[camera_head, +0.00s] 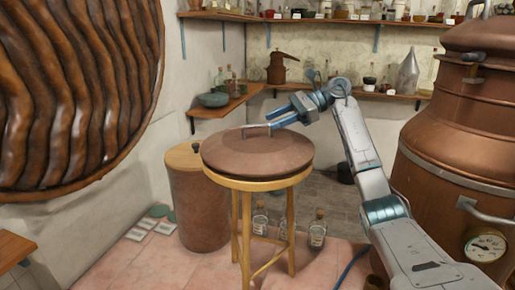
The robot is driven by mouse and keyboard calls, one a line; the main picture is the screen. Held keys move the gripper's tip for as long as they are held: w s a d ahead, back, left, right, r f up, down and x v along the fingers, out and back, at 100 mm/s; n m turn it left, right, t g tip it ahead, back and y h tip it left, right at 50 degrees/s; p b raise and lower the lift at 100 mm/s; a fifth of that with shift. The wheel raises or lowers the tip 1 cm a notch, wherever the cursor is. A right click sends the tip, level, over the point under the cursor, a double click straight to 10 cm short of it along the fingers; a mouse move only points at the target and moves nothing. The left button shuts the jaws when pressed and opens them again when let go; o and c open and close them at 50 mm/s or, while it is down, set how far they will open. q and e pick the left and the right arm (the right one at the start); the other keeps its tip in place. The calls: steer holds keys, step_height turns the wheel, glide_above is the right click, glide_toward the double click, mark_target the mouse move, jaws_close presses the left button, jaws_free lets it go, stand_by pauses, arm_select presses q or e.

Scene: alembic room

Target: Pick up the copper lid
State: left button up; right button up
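The copper lid (257,158) is a wide, shallow brown disc lying on top of a round wooden stool (291,210). A small grey handle (257,130) stands on its top. My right gripper (268,119) reaches in from the right, just above the far right part of the lid, with its fingers pointing left towards the handle. Its two fingers look apart, with nothing seen between them. Whether a fingertip touches the handle cannot be told. My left gripper is not in view.
A large copper still (455,130) with a gauge stands at the right. A brown barrel (198,205) with a wooden top stands left of the stool. Glass bottles (317,230) stand on the floor behind the stool.

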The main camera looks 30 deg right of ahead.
mark_target(259, 126)
steer(key=shift+w+a+f, duration=0.35)
steer(key=shift+w+a, duration=0.1)
steer(key=shift+w, duration=0.05)
steer(key=x, duration=0.4)
steer(key=shift+w+a, duration=0.25)
steer(key=shift+a, duration=0.05)
steer(key=shift+c, duration=0.5)
steer(key=c, duration=0.7)
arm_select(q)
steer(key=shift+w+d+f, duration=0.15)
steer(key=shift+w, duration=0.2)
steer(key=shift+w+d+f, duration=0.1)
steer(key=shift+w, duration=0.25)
arm_select(e)
jaws_close()
